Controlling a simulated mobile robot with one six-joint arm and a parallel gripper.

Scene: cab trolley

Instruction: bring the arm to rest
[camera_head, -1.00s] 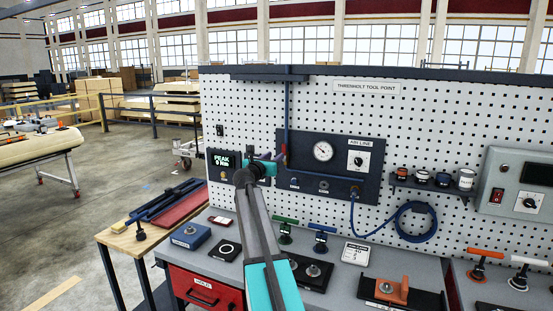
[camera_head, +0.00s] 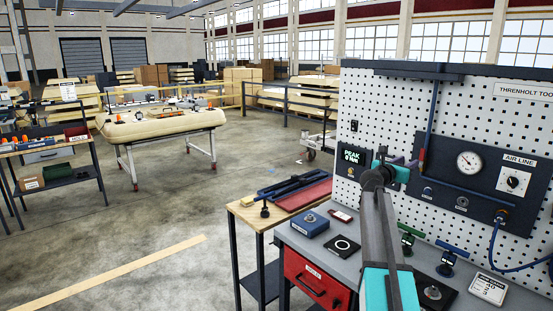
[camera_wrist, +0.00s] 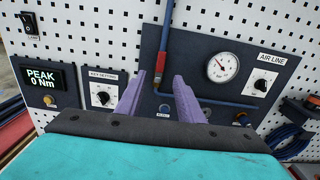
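My gripper (camera_head: 398,163) is raised in front of the pegboard, at the end of my grey and teal arm, above the grey workbench (camera_head: 318,247). In the wrist view its two purple fingers (camera_wrist: 159,77) stand apart with nothing between them. Beyond them is the dark air line panel (camera_wrist: 210,75) with its round gauge (camera_wrist: 222,67). I cannot tell how far the fingertips are from that panel.
The pegboard (camera_head: 394,111) stands behind the bench. A blue box (camera_head: 310,227) and green and blue T-handled tools are on the bench. A wooden side table (camera_head: 246,213) adjoins it on the left. Open floor (camera_head: 165,215) lies left, with a padded table (camera_head: 160,123) beyond.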

